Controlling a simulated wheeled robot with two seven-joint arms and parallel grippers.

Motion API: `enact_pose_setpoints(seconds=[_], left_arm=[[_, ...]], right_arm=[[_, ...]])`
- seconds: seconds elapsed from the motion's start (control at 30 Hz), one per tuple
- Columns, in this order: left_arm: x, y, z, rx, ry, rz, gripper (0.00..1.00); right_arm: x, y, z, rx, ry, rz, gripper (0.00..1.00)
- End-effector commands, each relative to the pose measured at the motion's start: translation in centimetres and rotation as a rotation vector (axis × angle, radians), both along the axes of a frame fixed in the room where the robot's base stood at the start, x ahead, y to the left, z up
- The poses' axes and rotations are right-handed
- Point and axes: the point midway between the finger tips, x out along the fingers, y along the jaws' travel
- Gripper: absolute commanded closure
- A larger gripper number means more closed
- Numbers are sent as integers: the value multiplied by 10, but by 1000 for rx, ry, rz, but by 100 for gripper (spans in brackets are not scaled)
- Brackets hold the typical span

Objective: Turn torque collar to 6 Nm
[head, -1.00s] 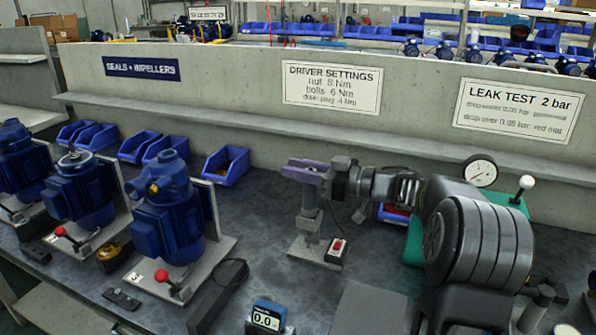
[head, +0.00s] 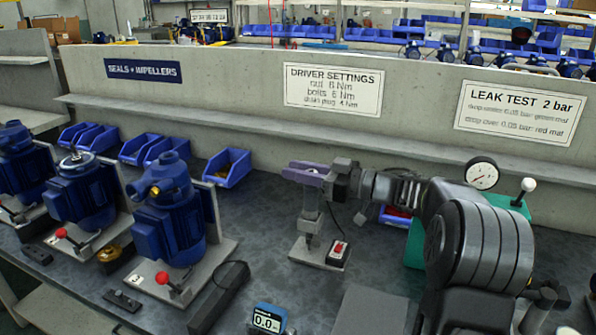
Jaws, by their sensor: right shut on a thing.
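A grey driver (head: 311,208) stands upright on its pale base plate, with a purple collar part (head: 304,173) at its top. My right gripper (head: 328,180), on the arm coming in from the right, is shut on the torque collar at the driver's upper end. Its fingers hide part of the collar, and no scale mark on it can be read. The driver settings sign (head: 333,90) on the wall lists nut 8 Nm, bolts 6 Nm and drain plug 4 Nm. My left gripper does not show.
Blue pumps (head: 168,215) stand on plates with red-knobbed levers at the left. A box with a red switch (head: 338,252) sits beside the driver base. A blue display (head: 268,317) reads 0.0. A gauge (head: 482,174) and blue bins (head: 228,167) stand near the back wall.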

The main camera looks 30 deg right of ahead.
Motion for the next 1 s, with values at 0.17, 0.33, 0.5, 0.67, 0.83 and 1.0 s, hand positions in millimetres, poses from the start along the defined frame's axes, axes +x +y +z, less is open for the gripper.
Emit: enact_pose_setpoints(seconds=[0.17, 0.33, 0.5, 0.67, 0.83, 1.0], left_arm=[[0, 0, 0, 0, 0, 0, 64], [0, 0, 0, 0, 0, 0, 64], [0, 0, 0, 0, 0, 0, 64], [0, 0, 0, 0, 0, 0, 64], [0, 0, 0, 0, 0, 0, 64], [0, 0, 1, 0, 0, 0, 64]], right_arm=[[0, 0, 1, 0, -2, 0, 100], [0, 0, 1, 0, -2, 0, 71], [0, 0, 1, 0, -1, 0, 57], [0, 0, 0, 1, -1, 0, 53], [-1, 0, 0, 0, 0, 0, 53], [-9, -7, 0, 0, 0, -2, 53]])
